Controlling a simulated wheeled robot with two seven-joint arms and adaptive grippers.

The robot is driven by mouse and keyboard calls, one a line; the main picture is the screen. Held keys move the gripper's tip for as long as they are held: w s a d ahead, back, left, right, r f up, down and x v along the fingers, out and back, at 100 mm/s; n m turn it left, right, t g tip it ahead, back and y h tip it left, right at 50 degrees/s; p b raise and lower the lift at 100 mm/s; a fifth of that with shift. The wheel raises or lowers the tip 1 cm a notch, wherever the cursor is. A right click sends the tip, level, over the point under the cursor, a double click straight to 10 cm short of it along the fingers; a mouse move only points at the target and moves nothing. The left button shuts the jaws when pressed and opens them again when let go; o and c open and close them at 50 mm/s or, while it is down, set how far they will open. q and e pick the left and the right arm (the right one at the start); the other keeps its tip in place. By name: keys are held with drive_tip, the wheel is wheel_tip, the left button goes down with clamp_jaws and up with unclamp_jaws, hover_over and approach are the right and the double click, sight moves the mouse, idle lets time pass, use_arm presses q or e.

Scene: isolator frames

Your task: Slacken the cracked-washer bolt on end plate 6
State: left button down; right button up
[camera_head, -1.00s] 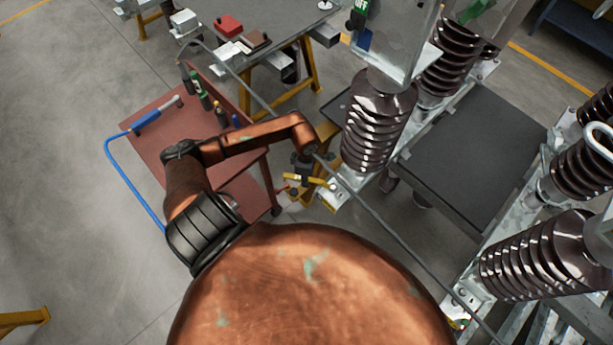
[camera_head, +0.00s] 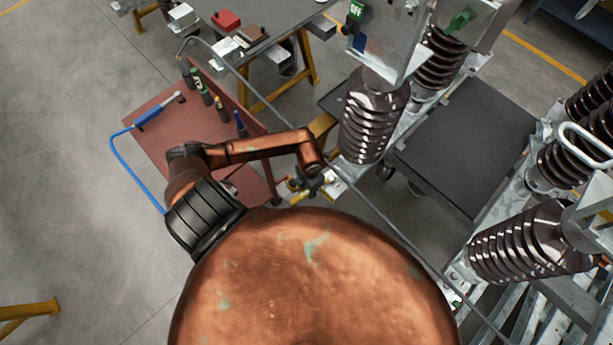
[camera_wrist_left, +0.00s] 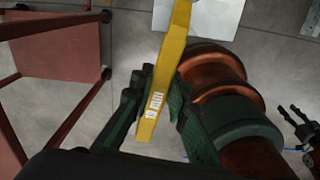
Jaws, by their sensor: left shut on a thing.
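My left gripper (camera_head: 308,187) is beside the pale metal foot (camera_head: 336,183) of the nearest ribbed brown insulator (camera_head: 372,120). In the left wrist view my left gripper (camera_wrist_left: 158,105) is shut on a yellow bar-shaped tool (camera_wrist_left: 172,62) with a white printed label. The tool's far end runs out of the top of that view, near a pale plate (camera_wrist_left: 205,14). I cannot tell whether they touch. The cracked-washer bolt and any plate number are not readable. At the right edge of the wrist view, dark fingers (camera_wrist_left: 299,125) look like my right gripper; their opening is unclear.
More insulators (camera_head: 530,243) and a black-topped cart (camera_head: 460,140) are to the right.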

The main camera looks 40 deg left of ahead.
use_arm(q)
drive_tip(key=shift+d+n, duration=0.85)
drive_tip(key=shift+n, duration=0.05)
wheel_tip(320, 180, up, 2)
drive_tip(key=shift+r+p, duration=0.15)
drive_tip(key=shift+p, duration=0.95)
